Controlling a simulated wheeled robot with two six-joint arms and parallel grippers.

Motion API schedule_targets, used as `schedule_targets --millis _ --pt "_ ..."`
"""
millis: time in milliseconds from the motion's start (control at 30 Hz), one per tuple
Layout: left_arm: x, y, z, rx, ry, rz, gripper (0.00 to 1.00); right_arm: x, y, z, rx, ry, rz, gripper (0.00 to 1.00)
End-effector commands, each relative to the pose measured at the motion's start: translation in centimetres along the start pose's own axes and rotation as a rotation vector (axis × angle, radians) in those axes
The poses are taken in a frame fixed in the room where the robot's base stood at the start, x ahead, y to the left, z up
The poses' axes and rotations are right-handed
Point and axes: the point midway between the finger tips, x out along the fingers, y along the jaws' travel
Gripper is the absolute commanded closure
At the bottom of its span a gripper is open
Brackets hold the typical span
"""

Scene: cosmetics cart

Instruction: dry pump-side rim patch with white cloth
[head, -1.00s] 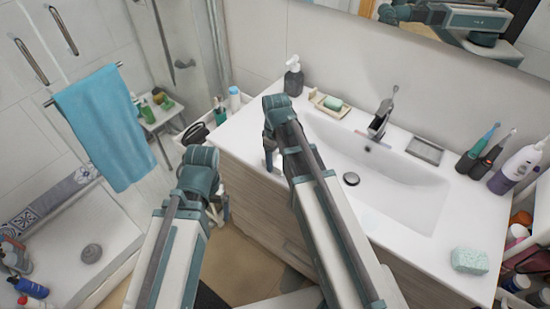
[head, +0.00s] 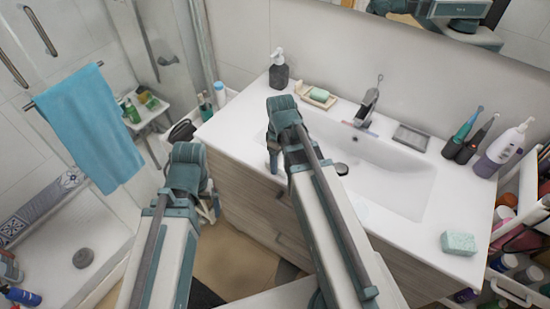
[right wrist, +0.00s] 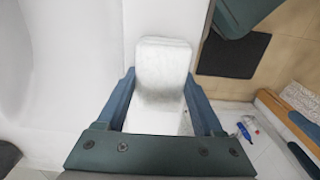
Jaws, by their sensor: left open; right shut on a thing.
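A white cloth (right wrist: 163,62) fills the space between my right gripper's fingers (right wrist: 161,82) in the right wrist view. My right gripper is shut on it, over or at the front rim of the white sink top (right wrist: 75,60). In the head view my right gripper (head: 272,152) points down at the left front part of the sink top, and the cloth is mostly hidden by the arm. The dark pump bottle (head: 279,72) stands upright at the back left of the sink top. My left gripper (head: 212,203) is open and empty, low in front of the cabinet. I cannot make out the wet rim patch.
A soap dish (head: 318,97) sits right of the pump bottle, with the faucet (head: 368,103) beyond. A green sponge (head: 459,243) lies at the front right. Toothbrushes and a lotion bottle (head: 499,150) stand at the right end. The wooden cabinet front (head: 240,190) drops below the rim.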

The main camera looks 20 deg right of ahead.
Motion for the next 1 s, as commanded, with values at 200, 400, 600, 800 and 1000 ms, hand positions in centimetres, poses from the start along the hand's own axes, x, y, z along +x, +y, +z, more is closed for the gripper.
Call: schedule_targets --millis 200,400,600,800,1000 --pt "-0.1 0.0 0.0 0.000 0.000 0.000 0.00 -0.1 -0.1 2.2 0.002 -0.003 0.000 0.76" --pt "-0.1 0.0 0.0 0.000 0.000 0.000 0.00 -0.1 -0.1 3.0 0.001 -0.002 0.000 0.76" --pt "-0.5 -0.1 0.0 0.000 0.000 0.000 0.00 -0.5 0.0 2.9 0.000 -0.001 0.000 0.76" --pt "-2.3 -0.2 0.1 0.000 0.000 0.000 0.00 -2.3 0.0 2.9 0.000 0.000 0.000 0.76" --pt "-4.2 -0.4 0.2 0.000 0.000 0.000 0.00 -4.3 0.0 2.8 0.000 0.000 0.000 0.76"
